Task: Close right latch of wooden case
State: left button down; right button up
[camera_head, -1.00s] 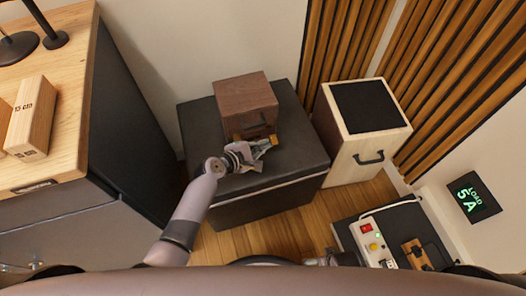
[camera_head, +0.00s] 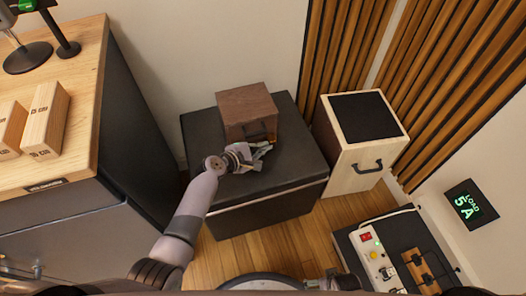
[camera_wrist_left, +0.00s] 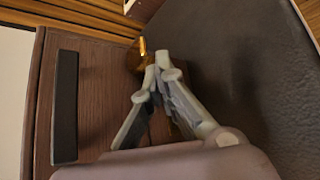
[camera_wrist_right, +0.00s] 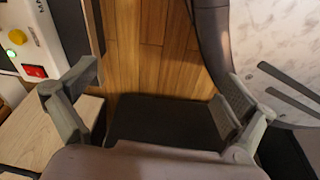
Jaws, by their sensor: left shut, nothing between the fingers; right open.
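The brown wooden case (camera_head: 247,104) sits on a dark box; its front has a dark handle (camera_head: 257,131). The left wrist view shows the case front (camera_wrist_left: 97,110), its handle (camera_wrist_left: 65,105) and a brass latch (camera_wrist_left: 136,56) near the handle's right end. My left gripper (camera_head: 264,150) is in front of the case's lower right. Its fingers (camera_wrist_left: 160,74) are shut and empty, tips right beside the latch; whether they touch it is unclear. Fingers partly hide the latch and front. My right gripper (camera_wrist_right: 160,84) is open and empty, low, away from the case.
The dark box (camera_head: 300,155) supports the case. A pale wooden box with a black top (camera_head: 355,118) stands to its right. A wooden counter (camera_head: 80,115) is at left. A panel with buttons (camera_head: 376,250) is at lower right. Wooden floor lies between.

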pick_arm(q)
jog(key=shift+r, duration=0.3)
jog(key=shift+r+p, duration=0.45)
jog(key=shift+p, duration=0.2)
pick_arm(e)
jog(key=shift+s+a+f, duration=0.15)
jog(key=shift+s+f, duration=0.55)
jog(key=shift+s, duration=0.1)
jog(key=shift+s+a+f, duration=0.1)
jog(key=shift+s+f, duration=0.6)
jog(key=shift+s, duration=0.05)
pick_arm(q)
jog(key=shift+w, duration=0.1)
